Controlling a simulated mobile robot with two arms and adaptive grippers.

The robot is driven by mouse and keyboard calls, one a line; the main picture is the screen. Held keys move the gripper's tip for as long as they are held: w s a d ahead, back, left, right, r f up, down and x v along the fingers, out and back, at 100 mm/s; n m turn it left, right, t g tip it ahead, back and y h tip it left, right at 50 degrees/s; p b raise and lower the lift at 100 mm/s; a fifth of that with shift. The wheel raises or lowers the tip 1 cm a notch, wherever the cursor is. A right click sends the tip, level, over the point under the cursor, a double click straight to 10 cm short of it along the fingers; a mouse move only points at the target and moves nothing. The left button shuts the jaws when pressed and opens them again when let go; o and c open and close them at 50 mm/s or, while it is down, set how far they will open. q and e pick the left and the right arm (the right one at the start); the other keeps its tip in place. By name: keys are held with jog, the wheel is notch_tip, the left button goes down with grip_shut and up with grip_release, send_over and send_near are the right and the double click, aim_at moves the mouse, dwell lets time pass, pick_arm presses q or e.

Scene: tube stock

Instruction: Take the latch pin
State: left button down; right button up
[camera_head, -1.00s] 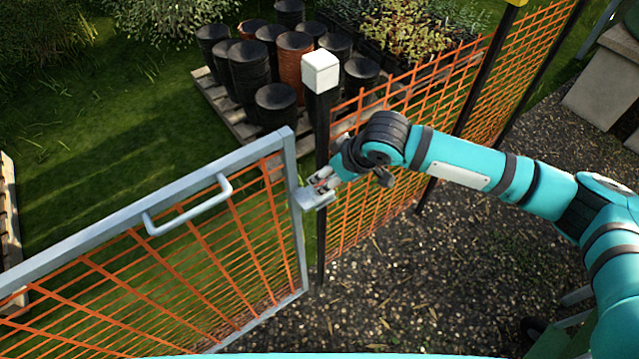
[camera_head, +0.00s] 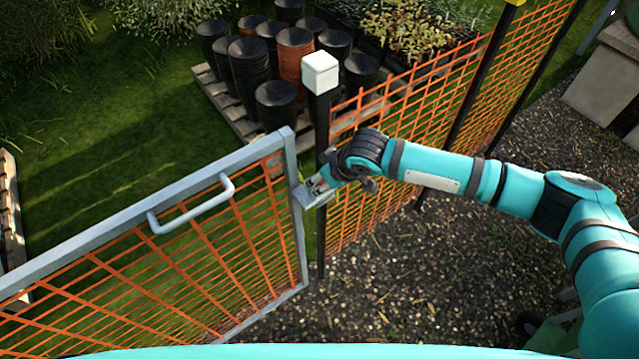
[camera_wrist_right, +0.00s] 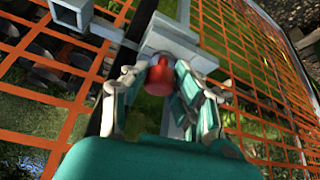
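The latch pin shows in the right wrist view as a red knob (camera_wrist_right: 160,75) at the grey latch bracket (camera_wrist_right: 178,42) on the gate. My right gripper (camera_wrist_right: 158,82) has its two fingers apart, one on each side of the red knob. Whether the fingertips touch it is hard to tell. In the head view my right gripper (camera_head: 315,190) is at the gate's right upright, beside the black post; the pin is mostly hidden there. My left gripper is not in view.
The grey-framed gate (camera_head: 298,215) with orange mesh and a white handle (camera_head: 190,205) stands at the left. A black post with a white cap (camera_head: 320,72) and an orange mesh fence stand to its right. Stacked pots (camera_head: 277,105) stand behind. Gravel is clear in front.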

grip_shut()
jog(key=shift+r, duration=0.1)
